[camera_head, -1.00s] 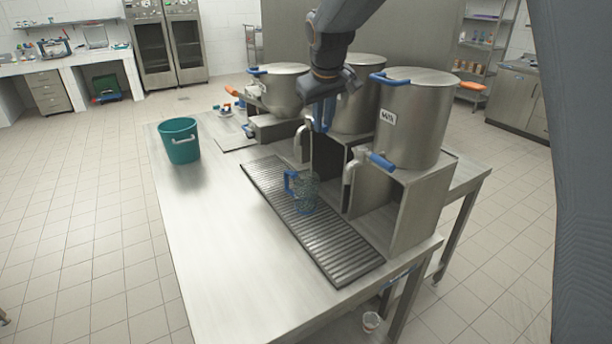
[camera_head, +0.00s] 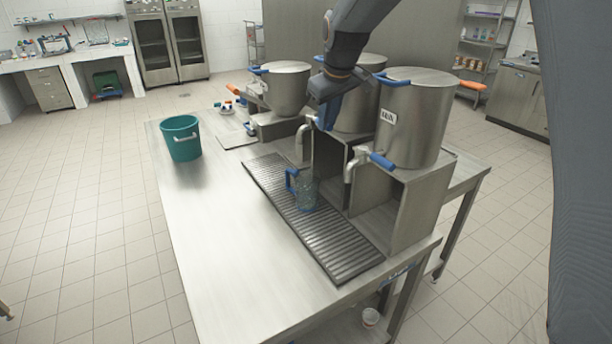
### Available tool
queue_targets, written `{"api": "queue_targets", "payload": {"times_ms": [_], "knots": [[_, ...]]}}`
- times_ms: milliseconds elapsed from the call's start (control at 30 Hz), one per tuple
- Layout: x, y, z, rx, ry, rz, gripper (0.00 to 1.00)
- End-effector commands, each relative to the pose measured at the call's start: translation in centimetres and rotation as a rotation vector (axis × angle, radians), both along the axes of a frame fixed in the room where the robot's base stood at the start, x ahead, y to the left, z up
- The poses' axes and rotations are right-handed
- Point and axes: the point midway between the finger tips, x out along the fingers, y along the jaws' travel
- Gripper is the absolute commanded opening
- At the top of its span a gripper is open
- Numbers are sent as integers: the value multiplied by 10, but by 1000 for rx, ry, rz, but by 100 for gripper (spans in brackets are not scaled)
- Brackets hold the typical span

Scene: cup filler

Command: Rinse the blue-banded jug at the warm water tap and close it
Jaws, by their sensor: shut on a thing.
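The clear jug with a blue handle (camera_head: 306,194) stands upright on the dark ribbed drip grate (camera_head: 336,250), below the spout of the middle pot's tap (camera_head: 303,140). Its band and contents are too small to tell. My gripper (camera_head: 326,118) is above and slightly right of the jug, at the middle tap's blue lever, and appears shut on it. The fingertips and most of the lever are hard to make out. The middle steel pot (camera_head: 358,103) stands behind my gripper, partly hidden by my arm.
The right pot (camera_head: 416,120) has its own tap with a blue lever (camera_head: 381,161). The left pot (camera_head: 284,92) stands farther back. A teal bucket (camera_head: 181,139) sits at the table's far left. The steel table (camera_head: 215,245) is clear in front of it.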

Motion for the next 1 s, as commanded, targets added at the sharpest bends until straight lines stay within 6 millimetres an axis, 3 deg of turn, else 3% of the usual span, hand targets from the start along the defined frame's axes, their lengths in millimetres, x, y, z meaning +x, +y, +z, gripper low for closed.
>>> {"api": "queue_targets", "payload": {"times_ms": [100,133,233,567,1000], "knots": [[3,-6,0,-5,-5,-4,0],[3,-6,0,-5,-5,-4,22],[2,-5,0,-5,-4,-4,38],[0,0,3,-3,-4,2,38],[-23,-8,56,-3,-7,-2,38]]}}
